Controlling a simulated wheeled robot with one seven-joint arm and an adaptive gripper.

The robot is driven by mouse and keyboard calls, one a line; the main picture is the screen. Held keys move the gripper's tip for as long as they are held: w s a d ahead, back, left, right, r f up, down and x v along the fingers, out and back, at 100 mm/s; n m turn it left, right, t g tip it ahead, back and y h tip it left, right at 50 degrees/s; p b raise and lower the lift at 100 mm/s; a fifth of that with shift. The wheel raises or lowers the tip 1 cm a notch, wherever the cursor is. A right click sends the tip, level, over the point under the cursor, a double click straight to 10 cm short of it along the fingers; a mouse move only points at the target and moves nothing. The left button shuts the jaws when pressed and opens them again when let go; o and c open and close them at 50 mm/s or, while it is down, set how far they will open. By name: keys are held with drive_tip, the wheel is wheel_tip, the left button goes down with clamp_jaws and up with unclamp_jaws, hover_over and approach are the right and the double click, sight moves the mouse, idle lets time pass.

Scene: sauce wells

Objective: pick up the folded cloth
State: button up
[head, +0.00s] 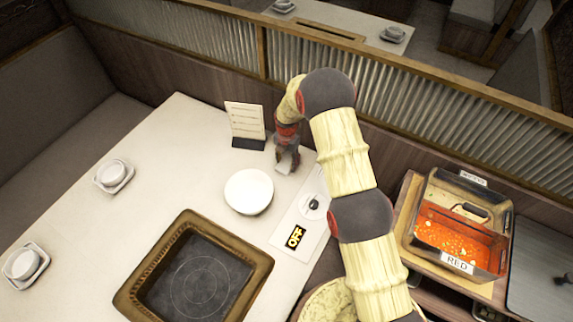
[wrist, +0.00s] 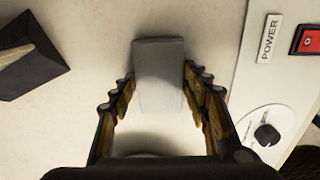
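The folded cloth (wrist: 160,78) is a small pale grey rectangle lying on the white table. In the wrist view it sits between the two fingers of my gripper (wrist: 158,95), with the fingers spread on either side of it. A narrow gap shows on the right; on the left the finger is very close, and I cannot tell if it touches. In the head view my gripper (head: 287,160) points down at the table near the partition, and the cloth (head: 284,168) is mostly hidden beneath it.
A menu card stand (head: 246,125) is left of my gripper. A white round plate (head: 249,191) lies in front. The hot plate (head: 200,280) and cups are further off.

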drive_tip(key=c, duration=0.5)
drive_tip(key=shift+r, duration=0.15)
drive_tip(key=shift+r, duration=0.65)
drive_tip(key=s+r+p, duration=0.1)
drive_tip(key=s+r, duration=1)
drive_tip(key=s, duration=0.3)
drive_tip(key=shift+d+r+p, duration=0.25)
drive_tip(key=shift+d+p, duration=0.15)
